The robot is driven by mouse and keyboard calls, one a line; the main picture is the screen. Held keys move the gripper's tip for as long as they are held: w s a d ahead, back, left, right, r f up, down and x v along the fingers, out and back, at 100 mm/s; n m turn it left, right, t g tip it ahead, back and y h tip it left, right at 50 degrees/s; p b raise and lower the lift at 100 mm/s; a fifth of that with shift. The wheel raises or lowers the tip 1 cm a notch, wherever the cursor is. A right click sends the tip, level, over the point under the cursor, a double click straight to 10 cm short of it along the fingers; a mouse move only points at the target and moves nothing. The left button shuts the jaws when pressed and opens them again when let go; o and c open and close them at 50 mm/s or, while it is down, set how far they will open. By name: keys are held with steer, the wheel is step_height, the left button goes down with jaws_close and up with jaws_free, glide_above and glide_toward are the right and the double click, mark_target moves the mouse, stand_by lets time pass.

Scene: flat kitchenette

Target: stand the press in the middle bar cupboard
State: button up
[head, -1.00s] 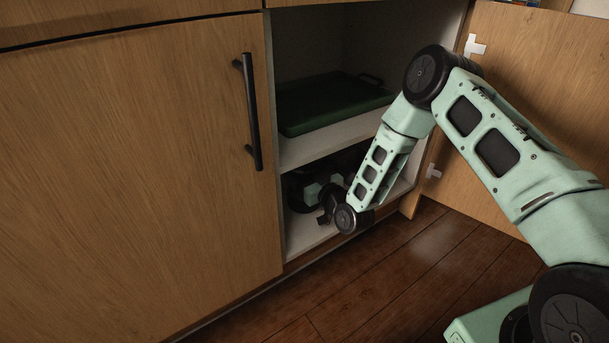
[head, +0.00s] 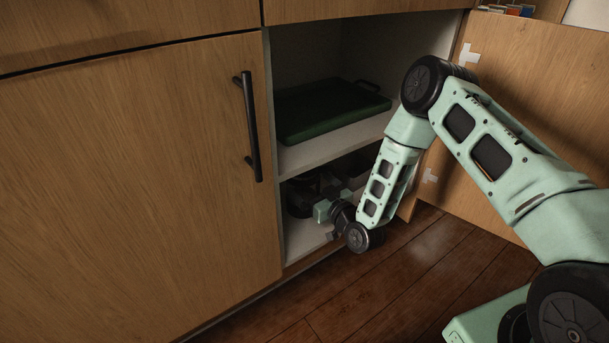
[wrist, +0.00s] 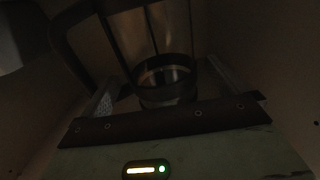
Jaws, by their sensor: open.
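The press (wrist: 165,78), a glass body in a dark frame with a dark handle, shows in the wrist view between and beyond my fingers. It appears upright. In the head view it is probably the dark, shadowed shape (head: 300,198) on the cupboard's lower level. My gripper (head: 318,208) is low in the cupboard opening, in front of that shape. In the wrist view my gripper (wrist: 165,90) is open, one finger on each side of the press's lower end. Whether the fingers touch it is too dark to tell. The cupboard's lower floor (head: 303,238) is pale.
A green board or tray (head: 325,112) lies on the shelf (head: 320,148) above my gripper. The open door (head: 530,120) stands at the right, beyond my arm. A closed door (head: 130,190) with a black handle (head: 250,125) is at the left. Wooden floor is clear in front.

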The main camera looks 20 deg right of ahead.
steer(key=p+v, duration=0.2)
steer(key=v, duration=0.5)
steer(key=shift+s, duration=0.15)
steer(key=shift+r, duration=0.1)
